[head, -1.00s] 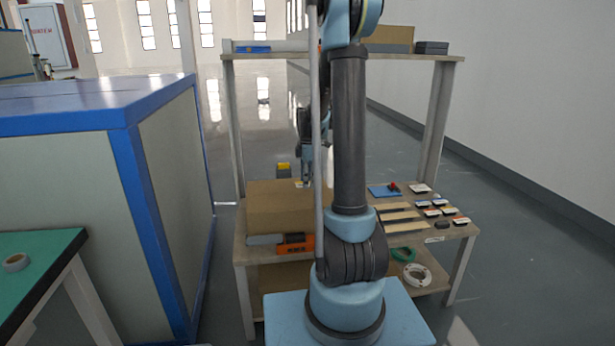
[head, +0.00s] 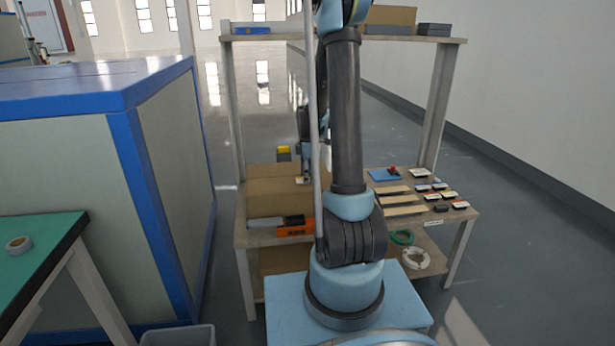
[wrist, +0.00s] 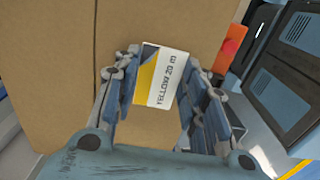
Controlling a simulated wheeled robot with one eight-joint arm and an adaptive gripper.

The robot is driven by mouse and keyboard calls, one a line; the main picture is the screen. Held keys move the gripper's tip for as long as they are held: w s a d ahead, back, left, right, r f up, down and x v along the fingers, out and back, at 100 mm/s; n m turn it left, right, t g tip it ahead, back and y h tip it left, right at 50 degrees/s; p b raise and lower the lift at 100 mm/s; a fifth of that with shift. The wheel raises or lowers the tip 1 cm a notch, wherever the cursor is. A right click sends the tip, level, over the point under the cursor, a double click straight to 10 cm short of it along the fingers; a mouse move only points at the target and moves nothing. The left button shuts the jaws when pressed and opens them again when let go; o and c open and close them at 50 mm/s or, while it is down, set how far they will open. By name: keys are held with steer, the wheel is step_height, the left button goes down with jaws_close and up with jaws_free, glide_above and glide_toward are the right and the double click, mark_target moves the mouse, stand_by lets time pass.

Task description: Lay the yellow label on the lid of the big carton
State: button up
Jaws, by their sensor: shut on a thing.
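The yellow label (wrist: 161,76) is a small white card with a yellow and dark grey corner and the print "YELLOW 20 M". My gripper (wrist: 158,88) is shut on it, with a finger at each side. In the head view the gripper (head: 303,176) is over the big carton, and the label (head: 301,181) is a small pale patch at its tip. The big carton (head: 270,205) is plain brown and stands on the left of the bench. Its lid (wrist: 52,50) fills much of the wrist view behind the label. I cannot tell whether the label touches the lid.
An orange item (head: 294,231) lies by the carton's front. Cardboard strips (head: 400,200), a blue pad (head: 384,175) and several small labels (head: 440,186) lie right of my arm. A shelf (head: 275,38) spans above. A blue-framed cabinet (head: 130,150) stands left.

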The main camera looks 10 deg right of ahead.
steer(key=shift+f, duration=0.5)
stand_by(0.3)
steer(key=o, duration=0.7)
steer(key=shift+o, duration=0.2)
steer(key=shift+r, duration=0.15)
step_height(320, 180, up, 12)
steer(key=shift+f, duration=0.2)
stand_by(0.4)
